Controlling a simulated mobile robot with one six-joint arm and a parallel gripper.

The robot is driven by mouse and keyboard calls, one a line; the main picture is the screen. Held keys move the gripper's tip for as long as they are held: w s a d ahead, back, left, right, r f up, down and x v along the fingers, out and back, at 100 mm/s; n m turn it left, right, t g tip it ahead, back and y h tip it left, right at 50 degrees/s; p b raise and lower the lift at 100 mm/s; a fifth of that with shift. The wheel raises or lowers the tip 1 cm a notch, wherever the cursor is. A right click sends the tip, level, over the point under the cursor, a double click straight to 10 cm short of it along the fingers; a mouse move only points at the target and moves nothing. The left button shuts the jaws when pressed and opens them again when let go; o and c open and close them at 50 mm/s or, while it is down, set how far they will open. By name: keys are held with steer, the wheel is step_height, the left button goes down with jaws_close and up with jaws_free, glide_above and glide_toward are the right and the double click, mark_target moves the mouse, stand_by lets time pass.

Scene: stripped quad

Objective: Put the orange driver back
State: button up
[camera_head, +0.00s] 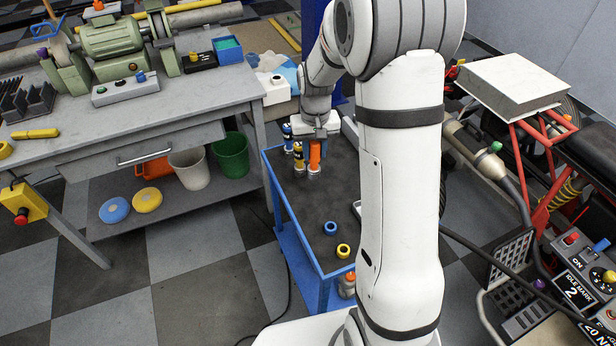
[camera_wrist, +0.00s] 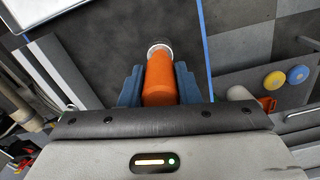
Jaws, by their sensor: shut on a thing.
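The orange driver (camera_head: 315,155) is upright over the dark top of the blue cart (camera_head: 322,198). A pale ring shows at its lower end. My gripper (camera_head: 317,138) is shut on its upper part. In the wrist view, the orange driver (camera_wrist: 160,80) sits between the two blue-grey fingers of my gripper (camera_wrist: 159,88), with its pale round end away from me. I cannot tell whether the lower end touches the cart top. A yellow driver-like piece (camera_head: 299,157) and a dark blue one (camera_head: 287,136) stand close to its left.
My arm hides the cart's right side. A workbench (camera_head: 150,125) stands left, and a red-framed vehicle (camera_head: 540,150) right. The cart's middle is clear.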

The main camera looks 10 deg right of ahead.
mark_target(313, 143)
steer(key=f, duration=0.4)
steer(key=shift+a, duration=0.2)
steer(key=shift+f, duration=1.85)
steer(key=shift+s, duration=0.1)
steer(key=shift+f, duration=0.15)
steer(key=o, duration=1.1)
step_height(313, 143, up, 12)
steer(key=shift+r, duration=0.1)
steer(key=s+r+t, duration=0.1)
steer(key=s+r, duration=0.2)
steer(key=s, duration=0.4)
steer(key=s+r, duration=0.2)
steer(key=s, duration=0.6)
steer(key=s+r+t, duration=0.1)
steer(key=s+r, duration=0.2)
steer(key=s, duration=0.5)
steer(key=shift+s+a+r+t, duration=0.15)
steer(key=shift+s+r+t, duration=0.1)
steer(key=shift+r+t, duration=0.1)
